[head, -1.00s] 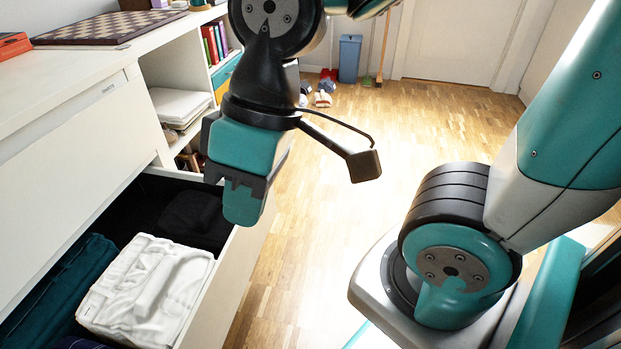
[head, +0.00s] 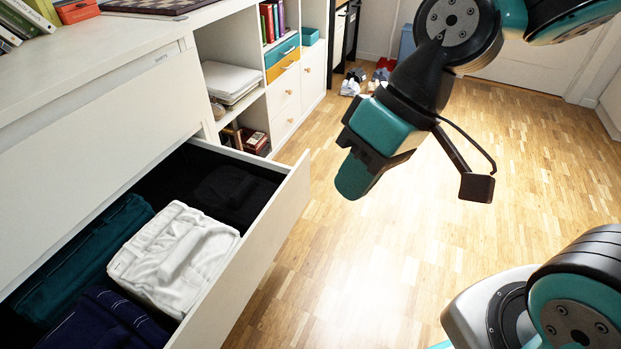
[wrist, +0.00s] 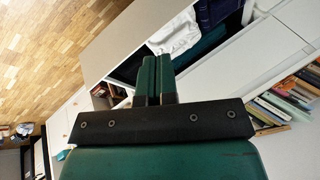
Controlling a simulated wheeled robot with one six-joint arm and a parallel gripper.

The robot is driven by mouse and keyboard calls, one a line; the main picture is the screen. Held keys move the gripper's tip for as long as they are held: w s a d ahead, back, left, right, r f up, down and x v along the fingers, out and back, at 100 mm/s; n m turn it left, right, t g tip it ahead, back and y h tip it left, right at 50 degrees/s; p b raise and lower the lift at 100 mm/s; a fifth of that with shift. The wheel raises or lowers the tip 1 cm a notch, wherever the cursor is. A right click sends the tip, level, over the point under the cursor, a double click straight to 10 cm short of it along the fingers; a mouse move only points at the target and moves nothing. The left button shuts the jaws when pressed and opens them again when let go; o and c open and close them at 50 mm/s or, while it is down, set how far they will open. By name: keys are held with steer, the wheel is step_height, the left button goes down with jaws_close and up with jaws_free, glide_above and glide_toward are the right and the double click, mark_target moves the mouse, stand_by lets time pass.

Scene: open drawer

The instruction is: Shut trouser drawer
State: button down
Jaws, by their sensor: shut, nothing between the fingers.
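The trouser drawer (head: 262,249) is pulled open from the white dresser at the left of the head view. It holds folded white trousers (head: 172,258), a dark teal pair (head: 84,258), a navy pair (head: 104,322) and black ones (head: 236,196). My gripper (head: 352,182) is shut and empty. It hangs over the floor to the right of the drawer's front panel, apart from it in the picture. In the wrist view my gripper's fingers (wrist: 156,60) lie together, with the drawer's front panel (wrist: 125,35) beyond them.
The dresser top bears a chessboard (head: 158,6) and books (head: 22,18). A closed upper drawer (head: 100,150) is above the open one. Shelves with a small cabinet (head: 285,92) stand behind. Shoes (head: 352,82) lie at the back. The wooden floor (head: 400,260) in front of the drawer is clear.

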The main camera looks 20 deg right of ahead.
steer(key=w+d+f+m+t+y+b, duration=0.15)
steer(key=w+f+m+y, duration=0.3)
steer(key=w+f, duration=0.5)
steer(key=m+t, duration=0.6)
steer(key=m, duration=0.4)
glide_toward(290, 181)
steer(key=shift+n+h, duration=0.25)
steer(key=shift+h, duration=0.2)
steer(key=b+x, duration=0.4)
steer(key=x, duration=0.2)
steer(key=shift+s+a+f, duration=0.1)
steer(key=shift+s+f, duration=0.05)
steer(key=shift+f, duration=0.1)
steer(key=shift+w+a+r, duration=0.1)
steer(key=shift+w+a, duration=0.3)
